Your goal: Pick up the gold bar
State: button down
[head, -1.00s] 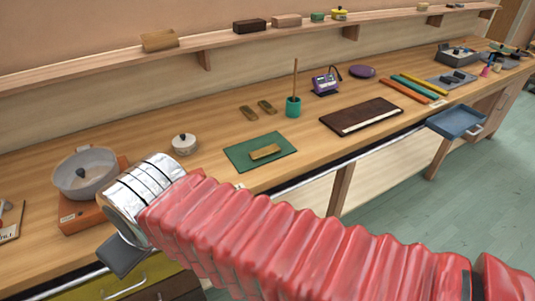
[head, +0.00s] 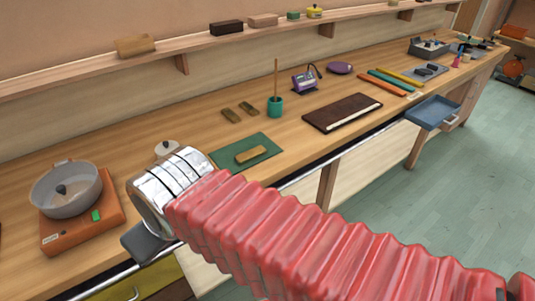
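The gold bar (head: 251,155) lies flat on a green mat (head: 228,155) near the front of the wooden bench. Two similar, darker brass-coloured bars (head: 230,115) lie on the bare wood farther back. My gripper (head: 148,242) shows only as a dark grey piece beneath the silver wrist, at the front edge of the bench. It is left of the gold bar and well apart from it. Its fingers are not clear, so I cannot tell whether it is open or shut.
A grey pan (head: 67,190) sits on an orange hotplate (head: 85,228) at left. A white lidded pot (head: 166,149) is partly hidden behind my wrist. A teal cup (head: 275,107) with a stick, a dark board (head: 343,113) and an open blue drawer (head: 433,112) are to the right.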

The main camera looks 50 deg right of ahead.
aim_at(256, 152)
jog(key=z, duration=1.9)
jog(key=k, duration=0.9)
jog(key=u, duration=0.25)
jog(key=i, duration=1)
jog(key=u, duration=0.05)
